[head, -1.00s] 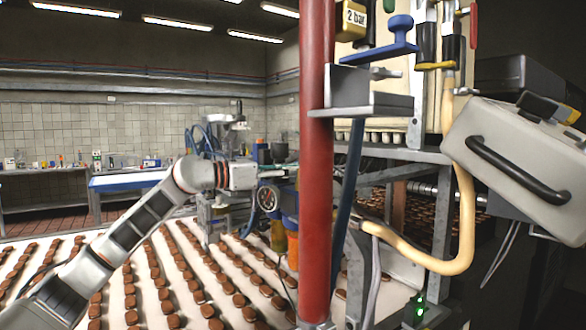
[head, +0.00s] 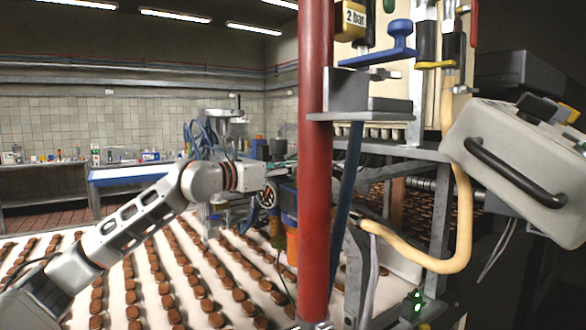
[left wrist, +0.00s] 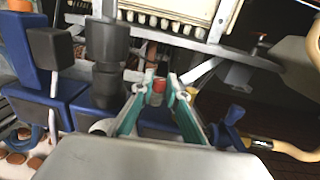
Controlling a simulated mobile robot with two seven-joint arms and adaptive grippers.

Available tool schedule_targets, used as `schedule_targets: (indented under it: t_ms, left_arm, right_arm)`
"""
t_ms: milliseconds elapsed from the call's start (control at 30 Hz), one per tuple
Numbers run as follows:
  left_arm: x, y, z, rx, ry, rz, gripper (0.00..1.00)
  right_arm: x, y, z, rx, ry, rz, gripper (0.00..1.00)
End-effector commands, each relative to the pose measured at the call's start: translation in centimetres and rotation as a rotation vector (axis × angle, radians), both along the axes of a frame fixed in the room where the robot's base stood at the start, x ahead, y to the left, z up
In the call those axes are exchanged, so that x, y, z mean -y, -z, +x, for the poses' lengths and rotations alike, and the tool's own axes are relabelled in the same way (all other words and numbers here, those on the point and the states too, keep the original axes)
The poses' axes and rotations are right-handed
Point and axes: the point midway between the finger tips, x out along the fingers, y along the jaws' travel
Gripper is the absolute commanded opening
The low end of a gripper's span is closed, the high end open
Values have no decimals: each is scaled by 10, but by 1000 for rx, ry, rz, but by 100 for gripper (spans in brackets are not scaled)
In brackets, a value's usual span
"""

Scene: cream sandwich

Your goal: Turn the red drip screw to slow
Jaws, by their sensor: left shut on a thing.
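The red drip screw (left wrist: 159,85) shows in the left wrist view as a small red cap on a grey body, between my fingertips. My left gripper (left wrist: 158,90) has its teal fingers closed on it from both sides. In the head view my left arm reaches in from the left, and the left gripper (head: 282,169) is just left of the red post, by the blue units with a round gauge (head: 267,195). The screw is hidden in the head view. Which way it is turned cannot be told. My right gripper is not in view.
A red vertical post (head: 315,150) stands close to my left gripper. Dark cylinders (left wrist: 107,45) and blue blocks stand left of the fingers in the wrist view. A cream hose (head: 440,262) and a grey box (head: 520,160) are at right. Rows of brown biscuits lie on the white belt (head: 170,290).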

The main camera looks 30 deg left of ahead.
Motion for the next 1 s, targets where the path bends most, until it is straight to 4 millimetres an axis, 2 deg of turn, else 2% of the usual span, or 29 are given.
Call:
schedule_targets:
  t_ms: [33, 67, 533, 1000]
  left_arm:
    - [1, 2, 0, -5, 1, 0, 17]
    - [1, 2, 0, -5, 1, 0, 22]
    - [0, 1, 1, -5, 14, 0, 22]
    - [-4, 2, 4, -10, 159, -3, 22]
  right_arm:
    - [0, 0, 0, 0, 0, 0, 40]
    - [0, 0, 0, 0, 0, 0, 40]
    - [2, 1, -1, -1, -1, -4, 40]
    - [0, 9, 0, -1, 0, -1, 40]
